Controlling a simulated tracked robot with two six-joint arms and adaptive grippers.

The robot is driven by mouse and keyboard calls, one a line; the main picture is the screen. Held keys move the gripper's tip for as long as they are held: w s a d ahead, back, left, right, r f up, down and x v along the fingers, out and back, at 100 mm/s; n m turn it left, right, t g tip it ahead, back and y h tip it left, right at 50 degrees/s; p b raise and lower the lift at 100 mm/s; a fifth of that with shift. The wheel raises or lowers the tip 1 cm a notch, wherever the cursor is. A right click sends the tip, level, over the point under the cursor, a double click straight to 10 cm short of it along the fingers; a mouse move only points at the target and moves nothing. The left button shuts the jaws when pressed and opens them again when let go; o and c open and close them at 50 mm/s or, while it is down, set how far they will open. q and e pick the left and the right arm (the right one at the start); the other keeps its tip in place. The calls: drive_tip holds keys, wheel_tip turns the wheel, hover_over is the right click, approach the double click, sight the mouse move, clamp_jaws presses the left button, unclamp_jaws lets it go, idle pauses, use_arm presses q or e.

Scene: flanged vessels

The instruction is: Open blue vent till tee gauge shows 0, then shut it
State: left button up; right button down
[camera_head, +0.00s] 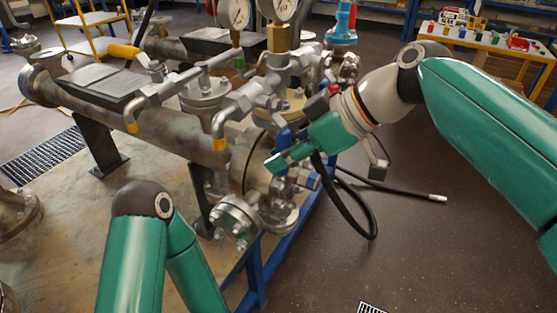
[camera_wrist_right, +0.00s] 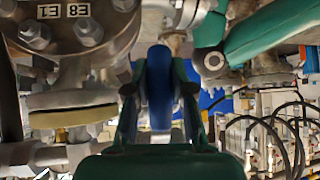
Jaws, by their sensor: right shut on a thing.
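My right gripper (camera_head: 278,162) is at the near right side of the pipework. In the right wrist view its two fingers (camera_wrist_right: 159,122) are closed on the sides of an upright blue vent handle (camera_wrist_right: 159,88). In the head view only a bit of blue (camera_head: 284,136) shows beside the gripper. Two round gauges, one at left (camera_head: 233,12) and one on a brass fitting (camera_head: 276,8), stand at the top edge. Their tops are cut off, and their readings are too small to tell. My left arm shows at the lower left, but its gripper is out of view.
A bolted flange (camera_head: 238,222) is below the gripper. A black hose (camera_head: 372,225) hangs to the right. The floor at right is mostly clear.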

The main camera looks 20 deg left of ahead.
drive_tip(key=shift+w+a+f+t, duration=0.1)
drive_tip(key=shift+w+f+t, duration=0.15)
drive_tip(key=shift+t, duration=0.05)
idle(0.4)
drive_tip(key=c, duration=1)
unclamp_jaws()
drive_tip(key=shift+w+a, duration=0.15)
drive_tip(key=shift+w, duration=0.1)
drive_tip(key=shift+s+d+r, duration=0.1)
drive_tip(key=shift+d, duration=0.1)
drive_tip(key=v, duration=1.2)
drive_tip(key=shift+a+r, duration=0.1)
drive_tip(key=shift+a, duration=0.05)
